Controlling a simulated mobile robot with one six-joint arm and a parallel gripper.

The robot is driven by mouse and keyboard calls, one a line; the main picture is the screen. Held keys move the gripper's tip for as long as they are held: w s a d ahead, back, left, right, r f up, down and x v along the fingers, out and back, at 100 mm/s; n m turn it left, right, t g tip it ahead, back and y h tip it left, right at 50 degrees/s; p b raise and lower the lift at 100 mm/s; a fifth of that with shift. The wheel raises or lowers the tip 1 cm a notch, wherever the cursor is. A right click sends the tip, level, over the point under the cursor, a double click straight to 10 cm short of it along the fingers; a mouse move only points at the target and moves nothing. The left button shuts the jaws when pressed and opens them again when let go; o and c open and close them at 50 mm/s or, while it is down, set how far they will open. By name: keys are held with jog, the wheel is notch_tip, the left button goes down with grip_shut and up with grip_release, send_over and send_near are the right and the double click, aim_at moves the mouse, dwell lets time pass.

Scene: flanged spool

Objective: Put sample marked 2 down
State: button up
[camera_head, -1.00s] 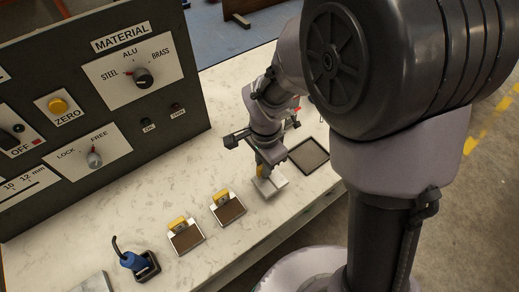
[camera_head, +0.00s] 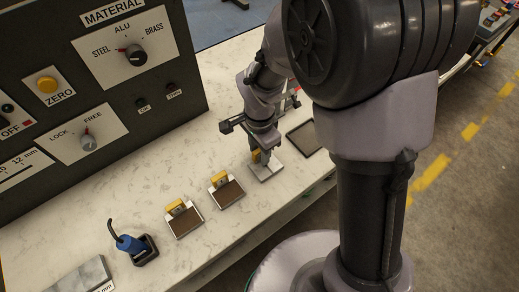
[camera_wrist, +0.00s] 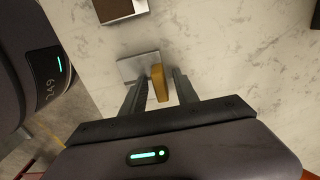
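A flat light-grey plate (camera_head: 266,171) with an upright yellow tab (camera_head: 256,156) is on the white worktop, just under my gripper (camera_head: 260,150). In the wrist view the same plate (camera_wrist: 136,66) and yellow tab (camera_wrist: 158,82) show between my gripper's fingers (camera_wrist: 160,82). The fingers stand apart, with a gap on each side of the tab. Two brown-topped plates, a nearer one (camera_head: 185,222) and a farther one (camera_head: 227,195), also with yellow tabs, lie to the left. No number marking is readable on any of them.
A dark flat tray (camera_head: 304,136) lies right of the grey plate, partly behind my arm. A blue-handled tool in a black holder (camera_head: 134,246) and a grey block (camera_head: 80,279) are at lower left. A control panel (camera_head: 100,80) stands behind the worktop.

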notch_tip(320, 180, up, 12)
jog(key=f+p, duration=0.1)
jog(key=p, duration=0.4)
notch_tip(320, 180, up, 9)
jog(key=n+t+y, duration=0.1)
jog(key=n+t, duration=0.1)
send_over(274, 167)
jog(key=s+d+r+n+t+y, duration=0.1)
jog(key=s+d+r+n+t, duration=0.2)
jog(key=s+r, duration=0.4)
jog(key=s+d+n, duration=0.1)
jog(key=s, duration=0.2)
jog(key=shift+s+d+n+t, duration=0.2)
jog(key=shift+n+t, duration=0.2)
